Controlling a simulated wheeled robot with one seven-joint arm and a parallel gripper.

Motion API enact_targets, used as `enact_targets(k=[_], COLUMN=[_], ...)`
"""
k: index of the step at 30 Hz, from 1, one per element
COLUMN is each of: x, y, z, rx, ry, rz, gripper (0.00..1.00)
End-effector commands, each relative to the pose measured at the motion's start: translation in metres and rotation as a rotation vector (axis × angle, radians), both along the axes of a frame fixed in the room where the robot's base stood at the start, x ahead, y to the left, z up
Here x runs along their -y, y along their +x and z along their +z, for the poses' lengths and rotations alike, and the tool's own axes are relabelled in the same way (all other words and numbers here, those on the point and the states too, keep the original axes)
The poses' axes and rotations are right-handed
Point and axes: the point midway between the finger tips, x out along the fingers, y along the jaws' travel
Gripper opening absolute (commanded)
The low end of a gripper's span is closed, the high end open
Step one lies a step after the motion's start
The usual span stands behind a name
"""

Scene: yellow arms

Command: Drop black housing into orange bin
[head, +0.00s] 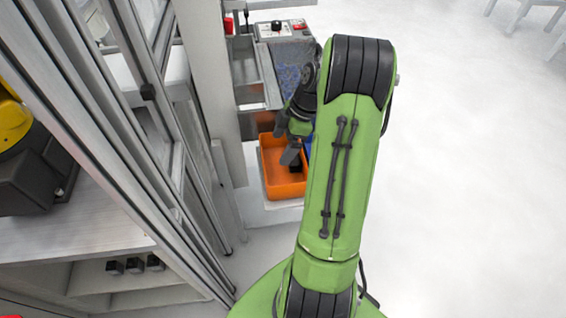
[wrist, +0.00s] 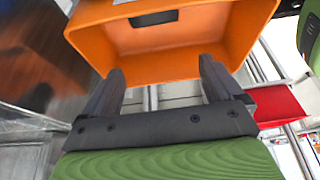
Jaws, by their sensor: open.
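The orange bin (head: 284,190) stands below the work counter in the head view, left of my arm. It fills the upper part of the wrist view (wrist: 105,42). My gripper (head: 289,158) is over the bin, its fingers pointing at it. In the wrist view my gripper (wrist: 163,75) is open, with nothing between the fingers. A small dark rectangular patch (wrist: 153,18) shows inside the bin. I cannot tell whether it is the black housing or an opening in the bin. My arm hides the bin's right side in the head view.
Several small black blocks (head: 135,265) sit on a shelf at lower left, behind the grey frame posts (head: 205,90). A counter with a control box (head: 277,28) lies beyond the bin. A red part (wrist: 275,105) shows beside my gripper. Open floor lies right.

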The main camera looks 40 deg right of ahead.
Motion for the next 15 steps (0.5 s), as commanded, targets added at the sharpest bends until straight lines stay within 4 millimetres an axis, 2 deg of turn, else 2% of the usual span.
enact_targets(k=[9,15], x=[0.030,0.044], y=[-0.018,-0.028], z=[0.087,0.128], rx=[0.002,0.001], ry=[-0.005,-0.003], rz=[-0.004,-0.003], gripper=[0.93,0.93])
